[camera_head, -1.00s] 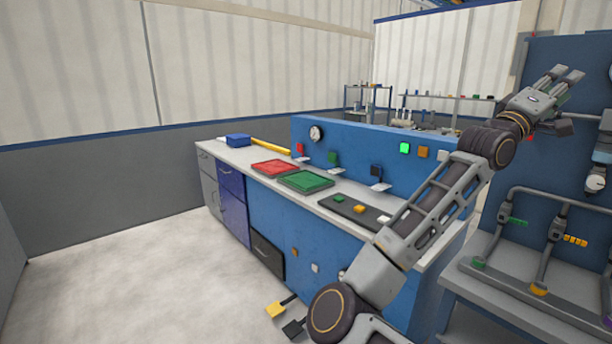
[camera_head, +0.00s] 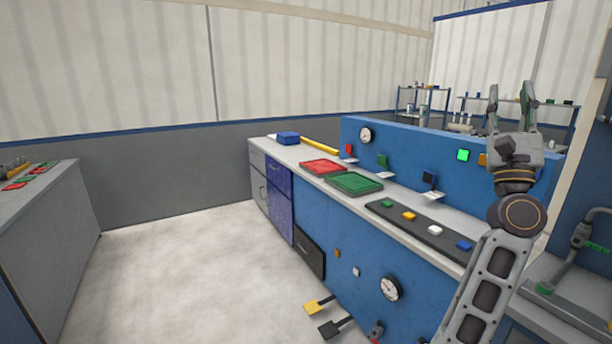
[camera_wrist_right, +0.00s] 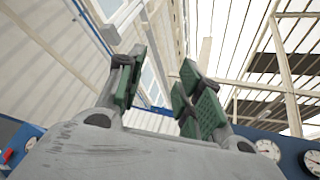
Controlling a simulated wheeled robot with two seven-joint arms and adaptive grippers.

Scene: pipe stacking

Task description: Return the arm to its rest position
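My right arm rises at the right of the head view, and its gripper (camera_head: 512,105) points up in front of the blue back panel. Its two fingers stand apart with nothing between them. The right wrist view shows the same open gripper (camera_wrist_right: 158,95) with green finger pads, and wall and roof beams beyond it. It touches nothing that I can see. My left gripper is not in any view.
A workbench (camera_head: 290,153) with a red tray (camera_head: 323,167), a green tray (camera_head: 354,183) and a dark strip of coloured blocks (camera_head: 425,226) lies left of my arm. Another grey bench (camera_head: 45,215) is at far left. Open floor (camera_head: 190,270) lies between.

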